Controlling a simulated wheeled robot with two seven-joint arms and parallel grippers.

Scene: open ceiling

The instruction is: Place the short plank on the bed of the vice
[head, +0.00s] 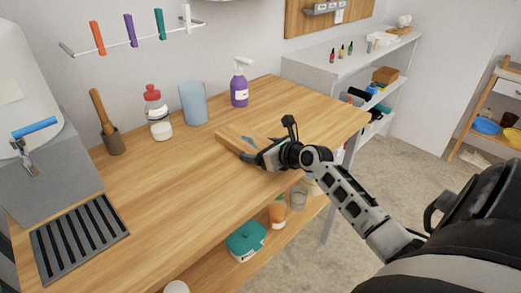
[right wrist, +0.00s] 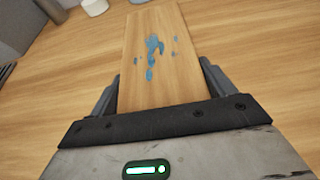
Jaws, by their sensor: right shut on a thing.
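The short plank (head: 231,138) is light wood and lies flat or nearly flat at the wooden worktop's middle, close to its front edge. In the right wrist view the plank (right wrist: 152,72) has blue paint smears and points away from the gripper. My right gripper (head: 252,157) is shut on the plank's near end, with a finger on each long side in the right wrist view (right wrist: 158,90). Whether the plank touches the worktop I cannot tell. I make out no vice in either view. My left gripper is not in view.
The wooden worktop (head: 160,190) is clear left of the plank. A purple spray bottle (head: 239,88), blue cup (head: 193,103), red-capped bottle (head: 157,115) and mallet (head: 108,125) stand along the back. A black slatted grille (head: 80,238) lies at front left. White shelving (head: 345,70) stands behind, right.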

